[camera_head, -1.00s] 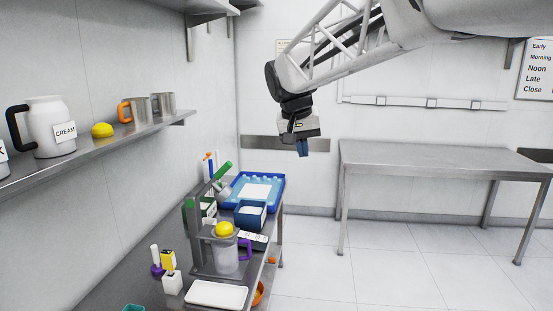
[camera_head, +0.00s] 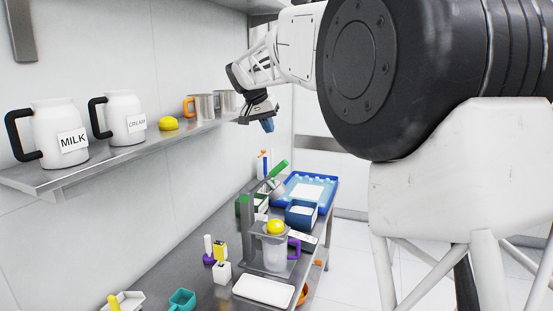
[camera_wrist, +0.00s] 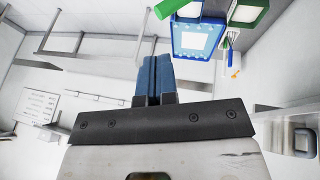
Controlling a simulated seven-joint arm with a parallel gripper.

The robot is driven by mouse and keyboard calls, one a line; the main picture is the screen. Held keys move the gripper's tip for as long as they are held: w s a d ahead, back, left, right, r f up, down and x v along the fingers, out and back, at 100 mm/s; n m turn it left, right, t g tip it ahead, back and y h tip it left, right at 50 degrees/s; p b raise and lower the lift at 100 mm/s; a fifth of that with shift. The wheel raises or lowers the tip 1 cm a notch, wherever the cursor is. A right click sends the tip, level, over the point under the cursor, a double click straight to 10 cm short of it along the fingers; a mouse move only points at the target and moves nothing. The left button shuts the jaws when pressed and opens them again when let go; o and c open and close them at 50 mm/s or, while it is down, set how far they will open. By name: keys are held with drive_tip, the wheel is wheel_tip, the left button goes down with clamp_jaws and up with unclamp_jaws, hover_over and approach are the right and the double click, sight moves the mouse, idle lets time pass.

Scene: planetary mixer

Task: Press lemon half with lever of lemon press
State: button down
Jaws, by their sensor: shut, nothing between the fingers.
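The lemon press (camera_head: 247,228) is a grey frame on the metal bench, with a lever ending in a green handle (camera_head: 278,168) raised at a slant. A yellow lemon half (camera_head: 276,227) sits on top of the press, above a clear cup with a purple handle (camera_head: 294,247). My gripper (camera_head: 268,125) is in the air above and behind the press, apart from the lever, with its blue fingers together and empty. The wrist view shows the shut blue fingers (camera_wrist: 153,80) and part of the green handle (camera_wrist: 172,7) at the top.
A wall shelf (camera_head: 100,166) at left holds the milk jug (camera_head: 62,132), cream jug (camera_head: 125,117), another lemon (camera_head: 168,124) and metal cups. A blue tray (camera_head: 326,205) and blue bin lie behind the press. A white tray (camera_head: 263,290) is in front. My arm covers the right side.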

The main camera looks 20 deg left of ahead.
drive_tip(key=a, duration=0.5)
drive_tip(key=shift+w+a+f, duration=0.2)
drive_tip(key=shift+w+f, duration=0.05)
drive_tip(key=shift+w, duration=0.1)
drive_tip(key=shift+f, duration=0.15)
hover_over(275, 169)
drive_tip(key=a, duration=0.1)
drive_tip(key=f, duration=1)
drive_tip(key=shift+s+a+f, duration=0.15)
drive_tip(key=shift+a+f, duration=0.05)
drive_tip(key=shift+d+f, duration=0.5)
drive_tip(key=shift+f, duration=0.05)
drive_tip(key=shift+d, duration=0.15)
